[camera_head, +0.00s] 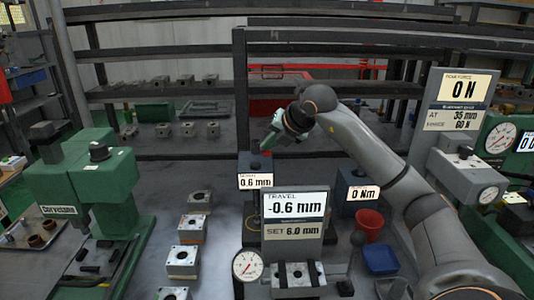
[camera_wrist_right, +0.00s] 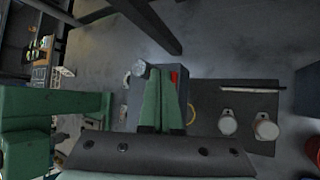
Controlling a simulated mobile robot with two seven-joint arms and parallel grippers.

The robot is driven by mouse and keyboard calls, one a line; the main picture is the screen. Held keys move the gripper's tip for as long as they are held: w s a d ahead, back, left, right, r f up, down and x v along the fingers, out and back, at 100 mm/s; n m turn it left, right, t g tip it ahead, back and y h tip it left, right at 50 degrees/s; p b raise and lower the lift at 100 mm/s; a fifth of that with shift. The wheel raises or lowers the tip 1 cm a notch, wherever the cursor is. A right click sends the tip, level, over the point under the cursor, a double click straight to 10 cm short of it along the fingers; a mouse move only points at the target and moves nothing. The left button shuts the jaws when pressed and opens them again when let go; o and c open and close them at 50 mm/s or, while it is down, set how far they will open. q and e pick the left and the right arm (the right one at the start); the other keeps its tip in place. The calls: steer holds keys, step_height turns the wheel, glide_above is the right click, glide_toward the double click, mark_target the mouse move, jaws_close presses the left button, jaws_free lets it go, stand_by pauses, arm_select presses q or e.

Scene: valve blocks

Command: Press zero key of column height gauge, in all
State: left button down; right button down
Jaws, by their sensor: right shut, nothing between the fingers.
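A dark box-shaped head (camera_head: 249,164) with a small display (camera_head: 255,181) reading 0.6 mm stands mid-bench; I take it for the column height gauge. A red key (camera_wrist_right: 174,76) shows on the grey head in the right wrist view, with a pale round knob (camera_wrist_right: 139,68) to its left. My right gripper (camera_head: 267,143) is shut and empty, close above the head in the head view. Its green fingers (camera_wrist_right: 161,72) lie over the head just left of the red key in the wrist view; contact cannot be told. My left gripper is out of view.
A travel display (camera_head: 295,207) reading -0.6 mm stands in front. Valve blocks (camera_head: 188,229) line the bench left of it, beyond them a green machine (camera_head: 80,190). A red cup (camera_head: 369,224) and blue tray (camera_head: 381,259) stand right. A peak-force display (camera_head: 458,88) reads 0 N.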

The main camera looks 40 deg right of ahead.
steer(key=shift+f, duration=0.35)
stand_by(0.3)
steer(key=shift+r, duration=0.15)
steer(key=shift+r+p, duration=0.6)
steer(key=shift+r, duration=0.15)
steer(key=shift+r+p, duration=2.2)
steer(key=shift+r, duration=0.25)
